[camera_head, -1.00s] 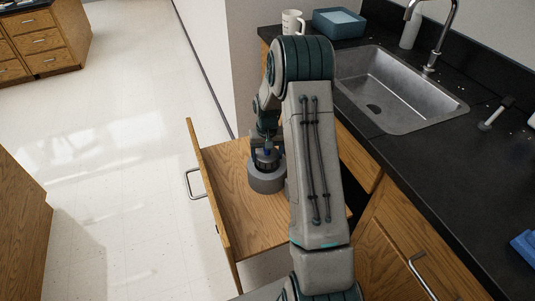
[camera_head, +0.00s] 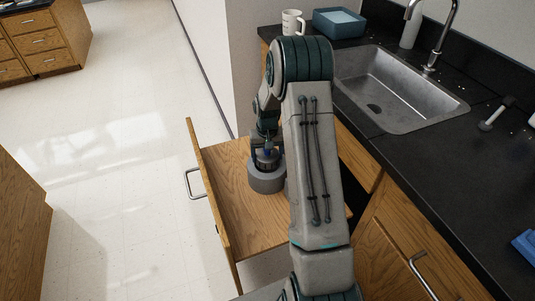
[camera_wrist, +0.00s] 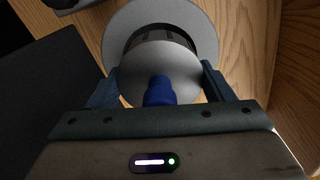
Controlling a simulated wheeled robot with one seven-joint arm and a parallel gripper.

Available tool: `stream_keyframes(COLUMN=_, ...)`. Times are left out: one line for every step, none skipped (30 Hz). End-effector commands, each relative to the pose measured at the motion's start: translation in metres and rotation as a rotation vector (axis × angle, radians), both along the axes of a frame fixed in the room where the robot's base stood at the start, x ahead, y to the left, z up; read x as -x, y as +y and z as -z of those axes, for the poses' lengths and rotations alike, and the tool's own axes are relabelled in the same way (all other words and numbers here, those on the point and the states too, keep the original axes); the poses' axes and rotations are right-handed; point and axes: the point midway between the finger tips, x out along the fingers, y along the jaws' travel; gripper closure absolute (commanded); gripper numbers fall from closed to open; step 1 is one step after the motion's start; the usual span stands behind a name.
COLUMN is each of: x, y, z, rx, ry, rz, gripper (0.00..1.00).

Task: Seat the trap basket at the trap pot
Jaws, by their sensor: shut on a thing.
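The trap pot (camera_head: 266,183) is a short, thick grey cylinder standing on the bottom of the open drawer. Its pale round rim (camera_wrist: 207,28) shows in the wrist view. The trap basket (camera_head: 265,158) has a grey round top (camera_wrist: 187,82), a blue knob (camera_wrist: 160,93) and a dark slotted side. It is at the pot's mouth, with part of the dark side showing above the rim. How deep it sits I cannot tell. My gripper (camera_head: 266,153) is shut on the basket, with fingers on both sides of its top in the wrist view (camera_wrist: 160,84).
The wooden drawer (camera_head: 237,218) is pulled out, its front panel left of the pot. Bare drawer bottom surrounds the pot. The dark counter (camera_head: 425,165) with a steel sink (camera_head: 400,95) lies to the right. A white mug (camera_head: 292,22) and a blue-green tub (camera_head: 340,22) stand behind.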

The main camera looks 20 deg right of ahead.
Motion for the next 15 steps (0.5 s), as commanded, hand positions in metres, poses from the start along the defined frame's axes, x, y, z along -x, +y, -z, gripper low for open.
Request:
stream_keyframes(x=0.0, y=0.0, z=0.002, rx=0.0, ry=0.0, rz=0.0, gripper=0.54)
stream_keyframes(x=0.0, y=0.0, z=0.003, rx=0.0, ry=0.0, rz=0.0, gripper=0.54)
stream_keyframes(x=0.0, y=0.0, z=0.004, rx=0.0, ry=0.0, rz=0.0, gripper=0.54)
stream_keyframes(x=0.0, y=0.0, z=0.005, rx=0.0, ry=0.0, rz=0.0, gripper=0.54)
stream_keyframes(x=0.0, y=0.0, z=0.006, rx=0.0, ry=0.0, rz=0.0, gripper=0.54)
stream_keyframes(x=0.0, y=0.0, z=0.007, rx=0.0, ry=0.0, rz=0.0, gripper=0.54)
stream_keyframes(x=0.0, y=0.0, z=0.007, rx=0.0, ry=0.0, rz=0.0, gripper=0.54)
stream_keyframes(x=0.0, y=0.0, z=0.008, rx=0.0, ry=0.0, rz=0.0, gripper=0.54)
stream_keyframes(x=0.0, y=0.0, z=0.009, rx=0.0, ry=0.0, rz=0.0, gripper=0.54)
stream_keyframes(x=0.0, y=0.0, z=0.01, rx=0.0, ry=0.0, rz=0.0, gripper=0.54)
stream_keyframes(x=0.0, y=0.0, z=0.011, rx=0.0, ry=0.0, rz=0.0, gripper=0.54)
stream_keyframes(x=0.0, y=0.0, z=0.012, rx=0.0, ry=0.0, rz=0.0, gripper=0.54)
stream_keyframes(x=0.0, y=0.0, z=0.012, rx=0.0, ry=-0.001, rz=0.0, gripper=0.54)
stream_keyframes(x=0.0, y=0.0, z=0.013, rx=0.0, ry=-0.001, rz=0.0, gripper=0.54)
stream_keyframes(x=0.0, y=0.0, z=0.014, rx=0.0, ry=-0.001, rz=0.0, gripper=0.54)
